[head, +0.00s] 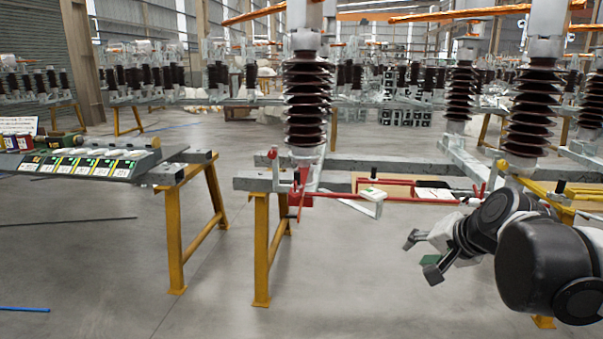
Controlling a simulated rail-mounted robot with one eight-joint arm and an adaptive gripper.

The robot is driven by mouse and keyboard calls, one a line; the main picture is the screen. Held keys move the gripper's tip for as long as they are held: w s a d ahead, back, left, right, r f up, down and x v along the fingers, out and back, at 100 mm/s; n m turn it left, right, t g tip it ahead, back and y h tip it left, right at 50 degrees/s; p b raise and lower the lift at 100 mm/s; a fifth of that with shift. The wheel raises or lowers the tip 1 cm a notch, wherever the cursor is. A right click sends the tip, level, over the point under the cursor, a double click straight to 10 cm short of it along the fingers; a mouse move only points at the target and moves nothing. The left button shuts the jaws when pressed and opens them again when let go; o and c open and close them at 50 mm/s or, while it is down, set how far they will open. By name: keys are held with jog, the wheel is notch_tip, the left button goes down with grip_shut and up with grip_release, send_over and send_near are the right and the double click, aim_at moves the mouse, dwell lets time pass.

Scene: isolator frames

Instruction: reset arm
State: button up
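My gripper (424,254) is at the right, at the end of my dark grey and white arm (543,262). Its two dark fingertips stand well apart with nothing between them, so it is open and empty. It hangs over bare floor, in front of and below the isolator frame (335,166). A large round arm link in the foreground hides part of the frame's right end.
Ribbed brown insulators (308,105) rise from the frame, with red rods (420,200) below them. Yellow trestles (262,250) stand left of my gripper. A bench with labelled boxes (85,165) is at far left. The floor (220,300) between is mostly clear.

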jog(key=s+a+f+n+g+h+b, duration=0.1)
jog(key=s+a+f+n, duration=0.25)
jog(key=s, duration=0.55)
jog(key=s+a+f+n+g+h, duration=0.15)
jog(key=s+f+n, duration=0.25)
jog(key=s, duration=0.5)
notch_tip(320, 180, up, 18)
jog(key=p, duration=1.8)
jog(key=shift+r+t, duration=0.15)
jog(key=shift+t, duration=0.3)
